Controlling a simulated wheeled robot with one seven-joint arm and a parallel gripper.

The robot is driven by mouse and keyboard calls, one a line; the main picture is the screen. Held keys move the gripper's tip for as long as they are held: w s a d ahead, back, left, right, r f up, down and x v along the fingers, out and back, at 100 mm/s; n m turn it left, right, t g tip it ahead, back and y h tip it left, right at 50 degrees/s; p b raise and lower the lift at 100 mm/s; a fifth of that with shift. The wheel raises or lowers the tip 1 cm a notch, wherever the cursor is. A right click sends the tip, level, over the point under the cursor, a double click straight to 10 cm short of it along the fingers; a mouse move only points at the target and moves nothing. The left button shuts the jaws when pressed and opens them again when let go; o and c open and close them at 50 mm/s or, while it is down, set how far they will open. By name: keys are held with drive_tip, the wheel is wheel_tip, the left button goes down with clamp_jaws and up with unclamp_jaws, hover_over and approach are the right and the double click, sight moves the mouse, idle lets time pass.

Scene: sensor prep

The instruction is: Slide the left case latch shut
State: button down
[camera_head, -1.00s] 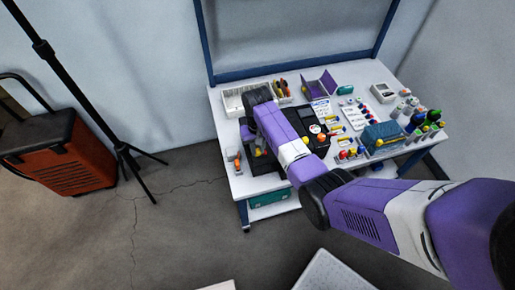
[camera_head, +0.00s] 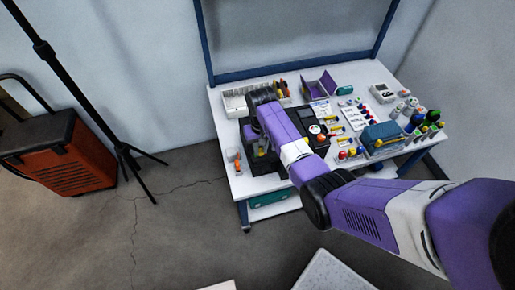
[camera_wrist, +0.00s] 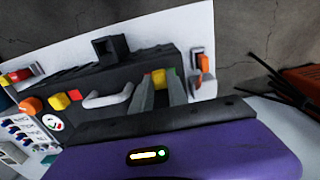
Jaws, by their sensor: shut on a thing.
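The dark case (camera_head: 312,117) lies on the white workbench, partly hidden behind my arm in the head view. In the wrist view its dark body (camera_wrist: 135,68) spans the middle, with a pale grey handle (camera_wrist: 107,97) on its front side. My gripper (camera_wrist: 160,84) has its two grey fingers close together at the case's front edge. They are shut on a small yellow piece, the left case latch (camera_wrist: 158,78), whose far part shows between the fingertips. A second yellow latch (camera_wrist: 60,101) sits beyond the handle. How far the held latch has slid cannot be told.
A white bin (camera_head: 236,101) stands at the back left of the bench. A holder with an orange item (camera_wrist: 202,68) stands beside the case. A tripod (camera_head: 122,150) stands left of the bench.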

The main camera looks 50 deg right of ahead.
drive_tip(key=shift+s+d, duration=0.4)
drive_tip(key=shift+d, duration=0.25)
drive_tip(key=c, duration=1.3)
unclamp_jaws()
drive_tip(key=shift+r, duration=3.9)
